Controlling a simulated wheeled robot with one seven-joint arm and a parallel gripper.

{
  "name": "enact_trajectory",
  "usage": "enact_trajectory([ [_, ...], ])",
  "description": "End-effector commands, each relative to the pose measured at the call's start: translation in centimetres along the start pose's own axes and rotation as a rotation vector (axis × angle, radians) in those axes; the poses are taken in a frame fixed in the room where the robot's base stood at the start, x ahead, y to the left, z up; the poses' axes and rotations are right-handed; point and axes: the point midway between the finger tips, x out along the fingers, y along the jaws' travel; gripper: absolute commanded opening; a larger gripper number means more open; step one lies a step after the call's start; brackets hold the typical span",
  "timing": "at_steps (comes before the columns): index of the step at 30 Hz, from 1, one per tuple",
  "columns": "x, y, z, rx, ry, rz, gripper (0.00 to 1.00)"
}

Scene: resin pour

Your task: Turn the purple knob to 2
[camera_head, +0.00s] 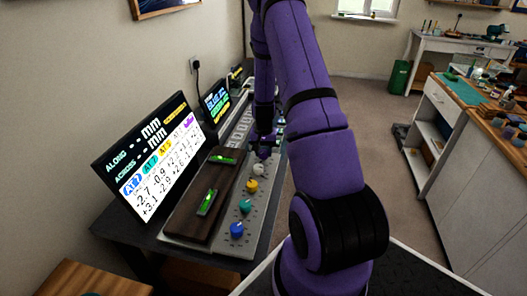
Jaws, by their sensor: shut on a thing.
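A grey panel (222,240) with a row of coloured knobs lies on a dark bench along the wall, left of my arm. My gripper (264,149) points down at the far part of the row, beyond the white knob (258,169). It is shut on the purple knob (264,154), of which only a little shows beneath the fingers. The knob's pointer and its number marks are hidden or too small to read.
Nearer along the row are a yellow knob (252,186), a teal knob (245,206) and a blue knob (237,230). A brown board (190,222) with two green levels lies beside them. A screen (155,157) with readings stands behind.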

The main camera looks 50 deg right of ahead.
Motion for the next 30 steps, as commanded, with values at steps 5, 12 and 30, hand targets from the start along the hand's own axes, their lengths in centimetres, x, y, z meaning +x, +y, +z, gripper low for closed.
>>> enact_trajectory([
  [5,-0.07,0.01,-0.07,-0.117,0.002,-0.001,0.16],
  [12,-0.07,-0.04,-0.06,-0.223,0.002,-0.001,0.16],
  [30,-0.06,-0.01,-0.06,-0.267,0.002,-0.001,0.16],
])
